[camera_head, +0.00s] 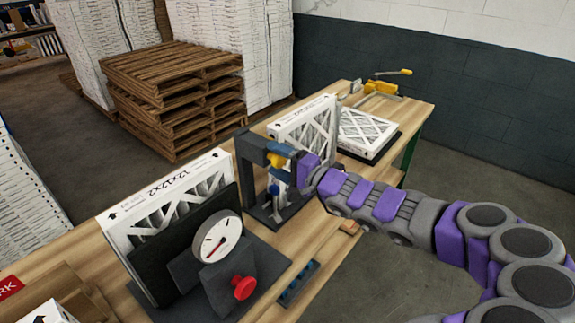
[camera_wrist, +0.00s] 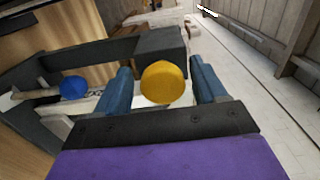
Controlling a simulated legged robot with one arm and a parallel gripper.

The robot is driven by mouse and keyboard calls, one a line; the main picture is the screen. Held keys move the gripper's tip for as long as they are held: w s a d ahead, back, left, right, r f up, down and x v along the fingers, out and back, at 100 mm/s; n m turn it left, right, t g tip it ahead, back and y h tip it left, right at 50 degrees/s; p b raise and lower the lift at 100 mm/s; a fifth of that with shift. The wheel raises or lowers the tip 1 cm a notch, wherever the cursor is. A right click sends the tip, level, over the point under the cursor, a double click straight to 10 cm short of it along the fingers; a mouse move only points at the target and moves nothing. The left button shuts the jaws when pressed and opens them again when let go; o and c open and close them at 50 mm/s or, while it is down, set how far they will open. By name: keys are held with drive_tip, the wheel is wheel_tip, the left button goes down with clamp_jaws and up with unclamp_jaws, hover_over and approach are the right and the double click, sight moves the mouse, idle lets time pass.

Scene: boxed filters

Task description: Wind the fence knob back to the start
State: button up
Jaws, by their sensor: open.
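A dark frame fixture (camera_head: 255,158) stands on the wooden bench. It carries a yellow knob (camera_wrist: 162,83) and, lower down, a blue knob (camera_head: 274,189), which also shows at left in the wrist view (camera_wrist: 73,88). My gripper (camera_wrist: 162,88) is open, with one blue finger on each side of the yellow knob and visible gaps between. A red knob (camera_head: 243,287) sits at the front of a stand with a round dial (camera_head: 217,237), left of my gripper. No label shows which knob belongs to the fence.
A boxed filter (camera_head: 165,200) leans behind the dial stand, another (camera_head: 303,130) stands behind the frame, and one lies flat (camera_head: 366,132). A small dark strip (camera_head: 298,283) lies near the bench's front edge. Stacked pallets (camera_head: 170,90) stand beyond the bench.

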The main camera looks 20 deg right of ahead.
drive_tip(key=p+v, duration=0.3)
drive_tip(key=v, duration=1.4)
drive_tip(key=shift+d, duration=0.15)
idle(0.3)
drive_tip(key=s+a+f+n+g, duration=0.2)
drive_tip(key=s+a+n+g, duration=0.4)
drive_tip(key=a, duration=0.4)
drive_tip(key=s+a+f+n+g, duration=0.3)
drive_tip(key=s+a+g, duration=0.45)
drive_tip(key=a, duration=0.25)
drive_tip(key=s+d+f+n+g+h, duration=0.25)
drive_tip(key=s+h, duration=0.25)
drive_tip(key=s, duration=0.5)
drive_tip(key=s+d+r+h, duration=0.1)
drive_tip(key=s+d+h, duration=0.3)
drive_tip(key=d, duration=0.3)
drive_tip(key=shift+s+m+h, duration=0.2)
drive_tip(key=shift+m+h, duration=0.25)
drive_tip(key=shift+h, duration=0.35)
